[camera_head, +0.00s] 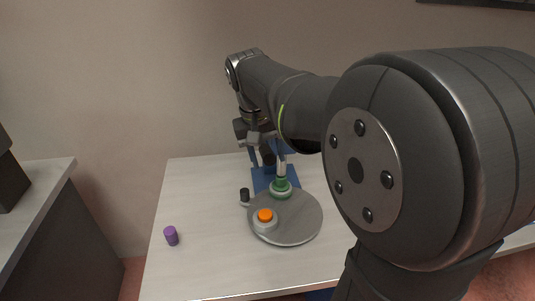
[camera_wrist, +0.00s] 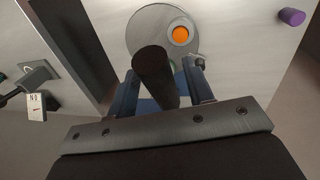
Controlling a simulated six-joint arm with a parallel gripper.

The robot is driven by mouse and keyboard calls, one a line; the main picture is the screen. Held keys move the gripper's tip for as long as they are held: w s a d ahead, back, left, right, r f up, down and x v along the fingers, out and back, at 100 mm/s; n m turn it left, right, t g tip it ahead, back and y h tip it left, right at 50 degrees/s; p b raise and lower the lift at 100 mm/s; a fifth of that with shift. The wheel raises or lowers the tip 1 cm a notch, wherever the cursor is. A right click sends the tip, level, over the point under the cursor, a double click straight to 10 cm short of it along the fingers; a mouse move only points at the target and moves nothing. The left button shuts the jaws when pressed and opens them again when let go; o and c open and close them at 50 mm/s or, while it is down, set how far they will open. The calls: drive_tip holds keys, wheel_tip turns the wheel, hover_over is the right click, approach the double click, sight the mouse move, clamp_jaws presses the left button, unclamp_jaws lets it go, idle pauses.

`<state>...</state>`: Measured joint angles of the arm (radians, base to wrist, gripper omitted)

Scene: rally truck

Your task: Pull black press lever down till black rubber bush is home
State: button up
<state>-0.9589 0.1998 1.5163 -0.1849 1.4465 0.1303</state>
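The blue press (camera_head: 262,180) stands on the table beyond a round grey plate (camera_head: 300,225). A pale ram (camera_head: 282,168) stands over a green ring (camera_head: 281,185) at the plate's far side. A small black cylinder (camera_head: 244,194) stands at the plate's left edge; I cannot tell if it is the rubber bush. In the wrist view a thick black bar (camera_wrist: 153,75), apparently the lever's grip, lies between the fingers of my gripper (camera_wrist: 163,82). Whether the fingers touch it is unclear. In the head view my gripper (camera_head: 257,137) is above the press, partly hidden by my arm.
An orange piece (camera_head: 265,215) sits in a grey cup on the plate's near side. A purple cylinder (camera_head: 171,236) stands at the table's left. The white table (camera_head: 200,190) is clear between them. A separate grey counter (camera_head: 35,190) is further left.

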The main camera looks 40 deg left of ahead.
clamp_jaws()
drive_tip(key=shift+w+a+r+g+h, duration=0.35)
drive_tip(key=shift+r, duration=0.6)
drive_tip(key=shift+w+a+r+g+h, duration=0.4)
drive_tip(key=shift+r, duration=0.55)
drive_tip(key=shift+w+a+r+g+h, duration=0.35)
drive_tip(key=shift+r, duration=0.6)
drive_tip(key=shift+o, duration=0.7)
unclamp_jaws()
